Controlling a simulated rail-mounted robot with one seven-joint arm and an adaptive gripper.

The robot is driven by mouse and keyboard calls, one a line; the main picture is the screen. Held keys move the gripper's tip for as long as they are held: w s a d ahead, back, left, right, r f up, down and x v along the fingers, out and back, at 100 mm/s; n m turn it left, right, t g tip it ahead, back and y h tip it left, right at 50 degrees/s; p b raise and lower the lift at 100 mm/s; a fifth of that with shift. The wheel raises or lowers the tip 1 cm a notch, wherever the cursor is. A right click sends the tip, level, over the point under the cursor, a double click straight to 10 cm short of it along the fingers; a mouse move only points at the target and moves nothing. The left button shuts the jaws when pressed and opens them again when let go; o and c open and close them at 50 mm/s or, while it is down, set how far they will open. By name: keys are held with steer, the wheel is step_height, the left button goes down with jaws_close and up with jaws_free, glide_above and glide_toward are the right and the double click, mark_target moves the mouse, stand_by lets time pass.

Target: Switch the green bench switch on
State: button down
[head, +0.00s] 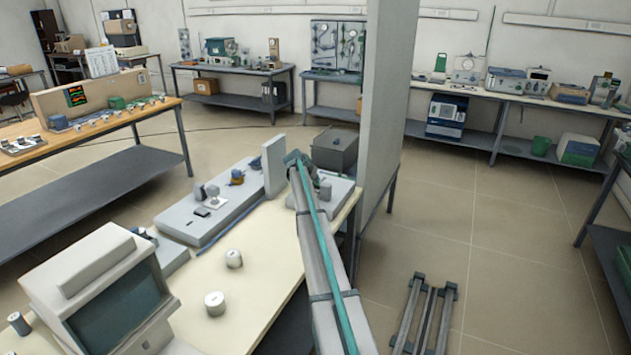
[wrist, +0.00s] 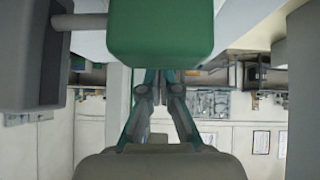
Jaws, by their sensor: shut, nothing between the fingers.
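In the wrist view a large green block (wrist: 160,28), which looks like the green bench switch, fills the top middle. A pale rod joins its left side to a dark grey bracket (wrist: 28,50). My gripper (wrist: 157,76) is shut and empty. Its fingers meet at the block's lower edge in the picture; the tips are partly hidden, and I cannot tell whether they touch it. In the head view my arm reaches over the bench beside an upright grey plate (head: 273,165). The green switch cannot be made out there, and my gripper is not clear.
A grey base (head: 222,205) with small fittings lies left of the plate. Two white cylinders (head: 233,259) and a boxy monitor (head: 105,298) stand on the bench. A grey box (head: 335,148) and a tall partition (head: 385,110) are close behind and right of my arm.

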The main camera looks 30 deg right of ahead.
steer(key=r, duration=0.4)
steer(key=shift+s+d+r, duration=0.1)
steer(key=shift+s, duration=0.15)
steer(key=s+b+v, duration=0.1)
steer(key=b+v, duration=0.1)
steer(key=v, duration=0.7)
steer(key=shift+s, duration=0.3)
